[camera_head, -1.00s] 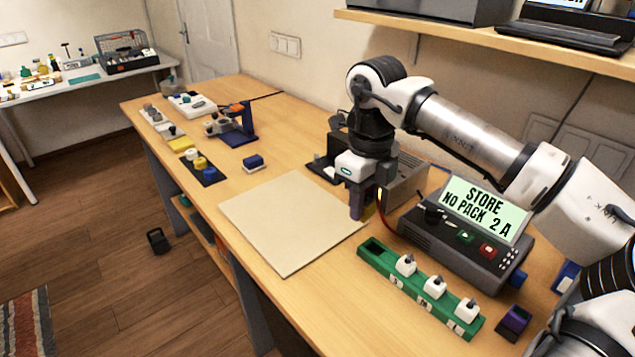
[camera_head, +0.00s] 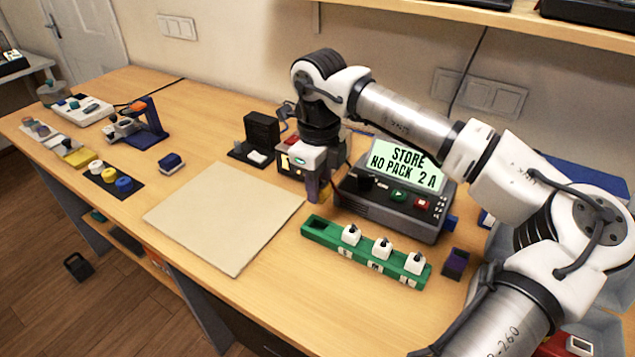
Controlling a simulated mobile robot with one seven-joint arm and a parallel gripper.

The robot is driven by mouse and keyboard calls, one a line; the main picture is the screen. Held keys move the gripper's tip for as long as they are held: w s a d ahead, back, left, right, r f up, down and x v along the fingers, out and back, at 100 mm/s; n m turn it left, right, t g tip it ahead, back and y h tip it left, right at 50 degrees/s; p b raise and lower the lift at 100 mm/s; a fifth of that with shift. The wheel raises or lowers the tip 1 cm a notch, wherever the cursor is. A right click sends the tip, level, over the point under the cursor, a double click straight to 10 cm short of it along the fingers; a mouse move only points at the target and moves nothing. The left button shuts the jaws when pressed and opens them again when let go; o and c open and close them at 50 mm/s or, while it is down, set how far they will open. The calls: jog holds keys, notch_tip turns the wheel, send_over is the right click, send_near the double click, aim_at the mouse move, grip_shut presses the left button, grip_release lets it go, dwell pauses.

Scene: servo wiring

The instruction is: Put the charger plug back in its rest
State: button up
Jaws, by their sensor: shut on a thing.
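My gripper (camera_head: 314,194) points down beside the left end of the grey charger (camera_head: 395,208), just past the right corner of the pale mat. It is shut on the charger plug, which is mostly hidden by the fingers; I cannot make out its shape. The charger's screen reads "STORE NO PACK 2 A". A small dark holder with a purple inside (camera_head: 455,264) stands to the right of the charger's front; I cannot tell whether it is the plug's rest.
A green rack (camera_head: 318,231) in front of the charger holds three white pieces; its left slot is empty. The pale mat (camera_head: 222,218) is bare.

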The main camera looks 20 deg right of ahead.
jog(key=b, duration=0.5)
send_over(318, 217)
jog(key=s, duration=0.2)
jog(key=shift+s+a+f, duration=0.1)
jog(key=shift+a+f, duration=0.1)
jog(key=shift+f, duration=1.25)
jog(key=shift+s+a+f, duration=0.1)
jog(key=shift+a+f, duration=0.1)
jog(key=shift+f, duration=1.25)
jog(key=shift+f+b, duration=1.45)
jog(key=shift+b, duration=0.4)
jog(key=o, duration=1.1)
jog(key=shift+c, duration=0.2)
jog(key=shift+r, duration=0.1)
notch_tip(318, 217, up, 14)
jog(key=shift+f+b, duration=0.1)
jog(key=shift+b, duration=0.25)
jog(key=shift+f, duration=0.1)
